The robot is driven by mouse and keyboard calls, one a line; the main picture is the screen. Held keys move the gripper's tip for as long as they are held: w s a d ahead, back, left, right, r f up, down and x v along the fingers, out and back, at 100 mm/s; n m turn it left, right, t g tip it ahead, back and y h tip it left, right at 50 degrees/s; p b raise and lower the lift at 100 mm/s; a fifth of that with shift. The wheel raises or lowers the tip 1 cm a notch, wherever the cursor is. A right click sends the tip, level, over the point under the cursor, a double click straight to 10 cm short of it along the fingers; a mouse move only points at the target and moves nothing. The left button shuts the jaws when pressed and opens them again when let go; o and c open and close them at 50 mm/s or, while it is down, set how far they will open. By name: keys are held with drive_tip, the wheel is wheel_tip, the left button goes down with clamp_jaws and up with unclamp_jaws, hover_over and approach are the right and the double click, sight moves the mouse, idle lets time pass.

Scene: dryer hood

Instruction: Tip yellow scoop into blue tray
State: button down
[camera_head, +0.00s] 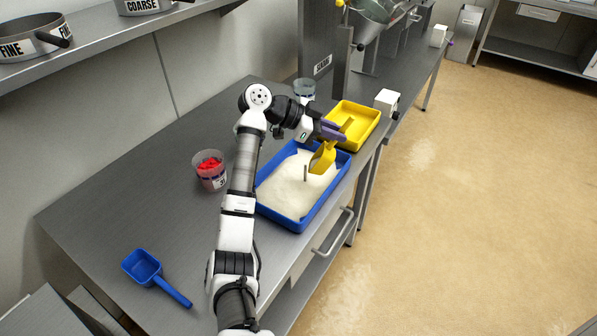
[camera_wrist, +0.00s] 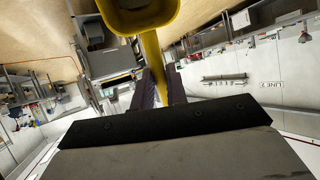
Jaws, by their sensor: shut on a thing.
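The yellow scoop (camera_head: 323,157) is in my gripper (camera_head: 333,133), which is shut on its handle. In the head view the scoop's bowl hangs down over the far right part of the blue tray (camera_head: 268,213). I cannot tell whether it touches the tray's contents. The tray holds white powder (camera_head: 290,185) with a small upright brownish piece in it. In the wrist view the scoop (camera_wrist: 150,18) shows at the top, its handle between the two fingers of my gripper (camera_wrist: 160,88). Much of its inside is cut off, so its contents are unclear.
A yellow tray (camera_head: 370,137) stands just behind the blue tray. A clear tub with red pieces (camera_head: 210,168) is left of my arm, a clear tub (camera_head: 304,90) behind it. A blue scoop (camera_head: 150,273) lies front left. A white box (camera_head: 386,101) stands at the right edge.

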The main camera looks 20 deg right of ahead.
drive_tip(key=shift+w+a+r+g+h, duration=0.2)
drive_tip(key=shift+w+a+h, duration=0.05)
drive_tip(key=shift+a+h, duration=0.2)
drive_tip(key=shift+w+a+r+g+h, duration=0.15)
drive_tip(key=shift+w+a+g+h, duration=0.1)
drive_tip(key=shift+a+h, duration=0.15)
idle(0.5)
drive_tip(key=shift+w+a+r+n+h, duration=0.15)
drive_tip(key=shift+w+a+h, duration=0.25)
drive_tip(key=shift+a, duration=0.35)
drive_tip(key=shift+w+a+r+n+h, duration=0.15)
drive_tip(key=shift+w+a+h, duration=0.25)
drive_tip(key=shift+a, duration=0.35)
drive_tip(key=shift+w+a+g+h, duration=0.3)
drive_tip(key=shift+a+h, duration=0.1)
drive_tip(key=shift+a, duration=0.1)
drive_tip(key=shift+w+a+g+h, duration=0.15)
drive_tip(key=shift+w+a+h, duration=0.15)
drive_tip(key=shift+a, duration=0.2)
idle(0.3)
drive_tip(key=shift+w+a+f+n+g+h, duration=0.1)
drive_tip(key=shift+w+a+n+g+h, duration=0.15)
drive_tip(key=shift+a+h, duration=0.35)
drive_tip(key=shift+w+a+f+n+g+h, duration=0.15)
drive_tip(key=shift+w+a+h, duration=0.2)
drive_tip(key=shift+a+h, duration=0.25)
idle(0.6)
